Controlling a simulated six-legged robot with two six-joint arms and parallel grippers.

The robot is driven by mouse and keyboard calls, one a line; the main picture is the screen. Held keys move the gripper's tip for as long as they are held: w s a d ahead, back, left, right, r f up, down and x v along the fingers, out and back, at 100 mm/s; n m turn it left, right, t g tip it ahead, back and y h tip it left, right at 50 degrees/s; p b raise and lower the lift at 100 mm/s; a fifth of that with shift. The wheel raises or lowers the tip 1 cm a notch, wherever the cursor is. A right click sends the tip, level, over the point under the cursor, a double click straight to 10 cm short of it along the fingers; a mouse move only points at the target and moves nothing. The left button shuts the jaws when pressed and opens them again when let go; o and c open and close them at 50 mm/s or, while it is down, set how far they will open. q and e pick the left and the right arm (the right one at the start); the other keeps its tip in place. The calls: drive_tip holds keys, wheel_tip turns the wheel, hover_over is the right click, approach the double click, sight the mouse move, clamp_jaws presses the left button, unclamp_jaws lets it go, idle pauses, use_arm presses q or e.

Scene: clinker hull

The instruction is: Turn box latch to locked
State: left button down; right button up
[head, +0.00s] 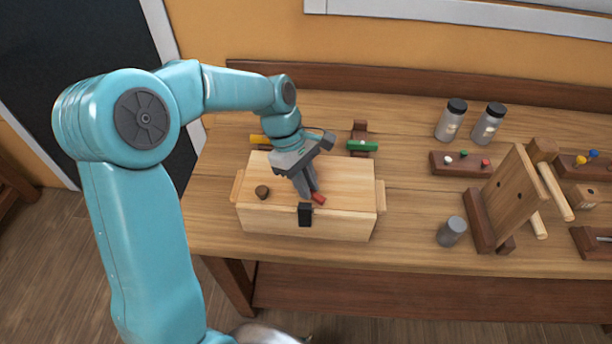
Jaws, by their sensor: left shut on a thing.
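A light wooden box (345,195) with side handles stands on the workbench, its lid down. I cannot tell the latch's exact angle. A dark round knob (262,191) sits on the lid's left part. My right gripper is not in view.
Behind the box lie a green-handled tool (362,145) and a yellow piece (259,139). To the right are a grey canister (451,231), an upright wooden board (512,200), a block with coloured knobs (460,164) and two black-lidded jars (452,120).

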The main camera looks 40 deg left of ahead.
use_arm(q)
drive_tip(key=m+g+p, duration=0.1)
drive_tip(key=m, duration=0.1)
drive_tip(key=m+g+p, duration=0.1)
drive_tip(key=m, duration=0.2)
drive_tip(key=shift+w+r+m+y+p, duration=0.1)
drive_tip(key=shift+r+m+y+p, duration=0.05)
drive_tip(key=shift+m+y+p, duration=0.2)
drive_tip(key=shift+m+g+y+p, duration=0.35)
drive_tip(key=shift+m+g+p, duration=0.05)
drive_tip(key=shift+m, duration=0.75)
drive_tip(key=shift+d+m+g+y, duration=0.1)
drive_tip(key=shift+m+g+y, duration=0.25)
drive_tip(key=shift+m, duration=1.15)
drive_tip(key=c, duration=1.1)
unclamp_jaws()
